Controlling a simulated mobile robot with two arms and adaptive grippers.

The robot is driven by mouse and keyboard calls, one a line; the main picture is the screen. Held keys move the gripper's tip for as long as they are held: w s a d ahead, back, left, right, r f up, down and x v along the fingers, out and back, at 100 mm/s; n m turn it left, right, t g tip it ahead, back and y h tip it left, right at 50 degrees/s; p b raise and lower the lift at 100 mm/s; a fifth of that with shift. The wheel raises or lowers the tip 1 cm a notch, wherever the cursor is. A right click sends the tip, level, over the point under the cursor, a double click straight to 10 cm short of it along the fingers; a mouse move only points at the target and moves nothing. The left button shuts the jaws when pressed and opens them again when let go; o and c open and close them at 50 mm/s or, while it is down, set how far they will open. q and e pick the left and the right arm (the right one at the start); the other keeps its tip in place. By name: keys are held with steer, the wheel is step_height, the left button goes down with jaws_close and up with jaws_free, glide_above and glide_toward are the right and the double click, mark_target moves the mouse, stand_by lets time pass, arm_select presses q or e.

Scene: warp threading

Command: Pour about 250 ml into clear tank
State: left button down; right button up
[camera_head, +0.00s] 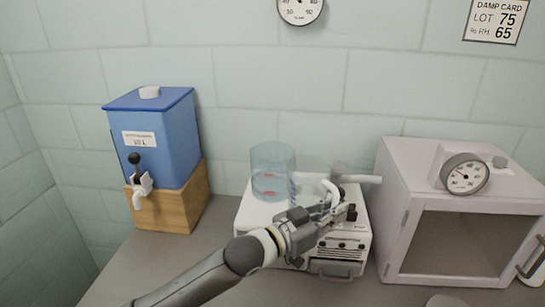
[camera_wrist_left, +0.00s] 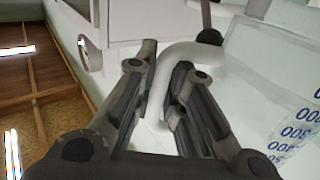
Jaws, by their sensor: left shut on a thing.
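The clear tank (camera_head: 272,172) is a see-through pale blue cylinder with red marks, standing on the back left of a white machine (camera_head: 253,217). My left gripper (camera_head: 335,212) is in front of the machine, to the right of the tank. It is shut on the white curved handle of a clear jug (camera_head: 307,185). In the left wrist view the handle (camera_wrist_left: 184,52) runs between the fingers, and the jug (camera_wrist_left: 262,62) with blue numbers is at the right. The jug is partly hidden by my gripper, and its liquid level cannot be told. My right gripper is not in view.
A blue container (camera_head: 175,140) with a tap (camera_head: 141,185) stands on a wooden block (camera_head: 185,208) at the left. A pale cabinet (camera_head: 397,210) with a dial (camera_head: 465,174) stands close on the right. The grey worktop (camera_head: 170,262) is clear at the front left.

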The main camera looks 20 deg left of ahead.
arm_select(q)
steer(key=shift+f+m, duration=0.25)
steer(key=shift+m, duration=0.05)
